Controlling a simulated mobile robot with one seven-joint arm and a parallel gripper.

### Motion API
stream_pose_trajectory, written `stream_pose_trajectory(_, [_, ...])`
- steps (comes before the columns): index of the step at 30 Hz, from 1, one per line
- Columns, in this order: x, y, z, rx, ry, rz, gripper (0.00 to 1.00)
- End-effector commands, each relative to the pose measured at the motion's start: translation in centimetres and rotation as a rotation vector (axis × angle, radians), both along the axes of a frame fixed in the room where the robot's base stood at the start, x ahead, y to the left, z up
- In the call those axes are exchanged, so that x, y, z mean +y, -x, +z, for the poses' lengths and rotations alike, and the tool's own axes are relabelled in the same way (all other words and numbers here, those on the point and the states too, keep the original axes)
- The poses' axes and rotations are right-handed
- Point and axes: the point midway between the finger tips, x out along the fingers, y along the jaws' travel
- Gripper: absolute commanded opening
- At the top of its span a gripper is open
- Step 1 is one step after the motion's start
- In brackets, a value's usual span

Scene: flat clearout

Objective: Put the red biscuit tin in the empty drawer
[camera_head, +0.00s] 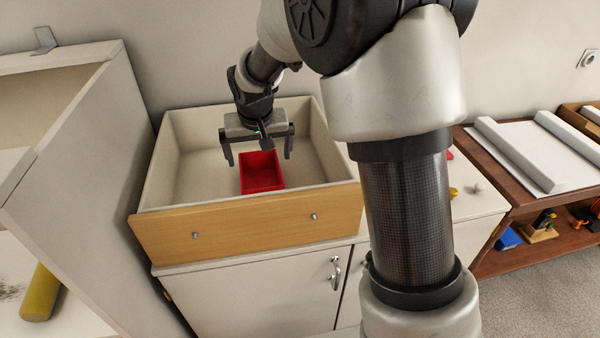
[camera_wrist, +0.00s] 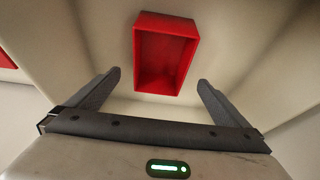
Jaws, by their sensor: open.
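The red biscuit tin (camera_head: 262,172) is a rectangular red box with an open top. It lies inside the open drawer (camera_head: 160,172), on its floor towards the front. In the wrist view the tin (camera_wrist: 168,54) is ahead of the fingers, apart from them. My gripper (camera_head: 258,152) is over the drawer, just above and behind the tin, with its two fingers spread wide. It also shows in the wrist view (camera_wrist: 158,88), open and with nothing between its fingers. The drawer has cream inner walls and a wooden front with two knobs; nothing else shows in it.
A tall pale cabinet side (camera_head: 90,150) stands close left of the drawer. A yellow cylinder (camera_head: 40,292) lies at lower left. A brown shelf unit (camera_head: 510,215) with small objects stands at right. Part of another red thing (camera_wrist: 5,60) shows at the wrist view's left edge.

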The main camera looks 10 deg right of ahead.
Motion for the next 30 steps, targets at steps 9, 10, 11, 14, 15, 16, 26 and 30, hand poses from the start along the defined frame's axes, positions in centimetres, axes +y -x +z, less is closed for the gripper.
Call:
stream_pose_trajectory(9, [-5.8,9.6,10.0,-0.045,0.007,-0.019,1.0])
stream_pose_trajectory(10, [-6.4,11.2,10.9,-0.049,0.008,-0.02,1.0])
stream_pose_trajectory(11, [-7.0,12.8,11.7,-0.053,0.007,-0.021,1.0])
stream_pose_trajectory(14, [-8.6,18.1,13.6,-0.067,0.007,-0.02,1.0])
stream_pose_trajectory(15, [-9.1,20.1,14.0,-0.073,0.008,-0.02,1.0])
stream_pose_trajectory(16, [-9.5,21.6,14.2,-0.078,0.008,-0.02,1.0])
stream_pose_trajectory(26, [-10.8,30.3,13.6,-0.099,0.001,-0.006,1.0])
stream_pose_trajectory(30, [-10.8,30.6,13.5,-0.098,0.0,-0.003,1.0])
